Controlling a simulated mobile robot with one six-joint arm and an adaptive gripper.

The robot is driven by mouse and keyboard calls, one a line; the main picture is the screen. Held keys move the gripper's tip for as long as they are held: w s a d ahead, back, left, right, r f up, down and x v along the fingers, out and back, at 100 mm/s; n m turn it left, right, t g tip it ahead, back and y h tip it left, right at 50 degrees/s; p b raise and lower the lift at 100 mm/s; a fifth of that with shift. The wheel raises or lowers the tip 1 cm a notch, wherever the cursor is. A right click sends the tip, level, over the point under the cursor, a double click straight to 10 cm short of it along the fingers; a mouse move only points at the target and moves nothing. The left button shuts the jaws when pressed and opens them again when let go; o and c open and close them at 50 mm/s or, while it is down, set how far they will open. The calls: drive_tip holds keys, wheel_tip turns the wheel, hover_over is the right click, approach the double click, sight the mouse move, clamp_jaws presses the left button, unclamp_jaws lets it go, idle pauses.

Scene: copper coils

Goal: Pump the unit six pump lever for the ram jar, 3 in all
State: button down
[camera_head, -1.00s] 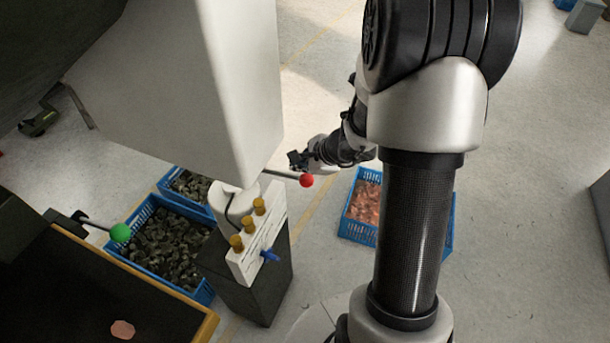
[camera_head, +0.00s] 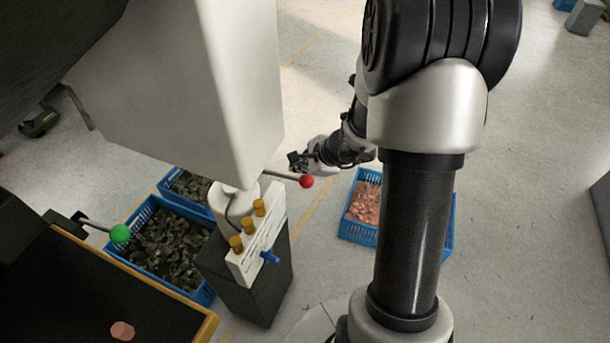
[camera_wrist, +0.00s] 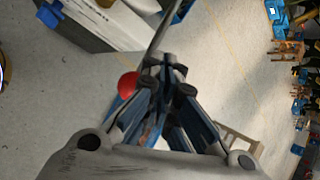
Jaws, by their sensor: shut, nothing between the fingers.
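A lever with a red ball knob (camera_head: 306,181) sticks out to the right from beneath the large pale housing. A second lever with a green ball knob (camera_head: 120,233) is at the left, by the dark table. I cannot tell from a label which is unit six. My gripper (camera_head: 297,161) is just behind and above the red-knobbed lever in the head view. In the wrist view my gripper (camera_wrist: 168,75) is shut and empty, with the red knob (camera_wrist: 128,84) just left of its fingertips and the lever rod running up beyond them. I cannot tell whether they touch. I cannot make out a ram jar.
The large pale housing (camera_head: 190,80) hangs left of my arm. Below it stands a dark pedestal (camera_head: 250,285) with a white panel of brass knobs (camera_head: 256,240). Blue crates hold dark scrap (camera_head: 165,245) and copper pieces (camera_head: 366,200).

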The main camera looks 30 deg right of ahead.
sight(308, 184)
drive_tip(key=shift+f, duration=0.2)
drive_tip(key=shift+f+b, duration=0.3)
drive_tip(key=shift+b, duration=0.35)
drive_tip(key=shift+s+d+f+b, duration=0.1)
drive_tip(key=shift+s+f+b, duration=0.05)
drive_tip(key=shift+f+b, duration=1)
drive_tip(key=shift+s+d+f+b, duration=0.1)
drive_tip(key=shift+s+f+b, duration=0.05)
drive_tip(key=shift+f+b, duration=0.9)
drive_tip(key=shift+s+d+f+b, duration=0.15)
drive_tip(key=shift+f+b, duration=0.75)
drive_tip(key=shift+b, duration=0.45)
idle(2.9)
